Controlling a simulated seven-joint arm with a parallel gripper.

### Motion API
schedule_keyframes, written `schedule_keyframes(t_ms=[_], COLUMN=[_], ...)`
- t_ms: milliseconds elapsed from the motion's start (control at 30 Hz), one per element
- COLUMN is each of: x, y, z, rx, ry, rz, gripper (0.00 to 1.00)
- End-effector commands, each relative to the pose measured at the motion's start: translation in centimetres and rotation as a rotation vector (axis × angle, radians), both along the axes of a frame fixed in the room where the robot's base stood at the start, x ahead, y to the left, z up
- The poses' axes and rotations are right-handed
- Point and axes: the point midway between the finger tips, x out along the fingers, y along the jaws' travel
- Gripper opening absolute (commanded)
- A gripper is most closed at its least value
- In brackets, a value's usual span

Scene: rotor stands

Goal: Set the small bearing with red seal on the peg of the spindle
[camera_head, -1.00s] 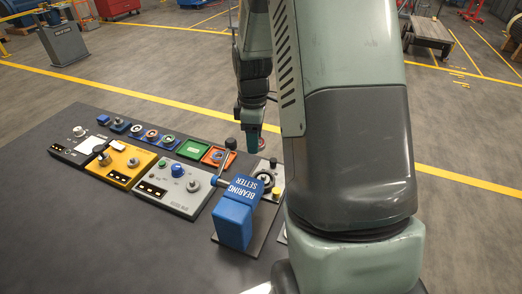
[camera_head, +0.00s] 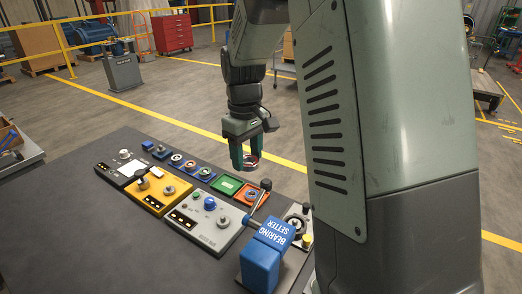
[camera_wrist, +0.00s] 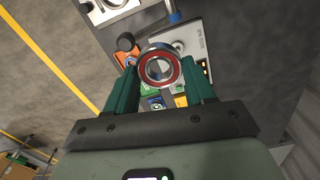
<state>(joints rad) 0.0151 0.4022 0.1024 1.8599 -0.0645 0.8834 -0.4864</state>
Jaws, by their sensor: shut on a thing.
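The small bearing with red seal (camera_head: 252,161) is between the fingers of my gripper (camera_head: 247,166), above the table. In the wrist view, the bearing (camera_wrist: 158,68), a steel ring with a red face and open bore, sits between the green fingertips (camera_wrist: 160,80), which are shut on it. Short metal pegs stand on the grey panel (camera_head: 207,229), the yellow panel (camera_head: 152,199) and the black-and-white panel (camera_head: 113,176). I cannot tell which is the spindle. The gripper is above the far side of the table, apart from these pegs.
A green tray (camera_head: 226,184) and an orange tray (camera_head: 251,193) lie below the gripper. Blue holders with rings (camera_head: 176,160) line the back. The blue bearing setter (camera_head: 262,262) with a raised lever stands at the front right. The front left of the table (camera_head: 90,240) is clear.

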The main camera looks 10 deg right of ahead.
Motion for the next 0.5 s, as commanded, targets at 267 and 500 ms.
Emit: schedule_keyframes(t_ms=[267, 500], x=[2.6, 4.2], y=[3.2, 6.5], z=[-5.7, -11.5], rx=[0.001, 0.006], ry=[0.009, 0.009], rz=[0.512, 1.033], gripper=[0.2, 0.2])
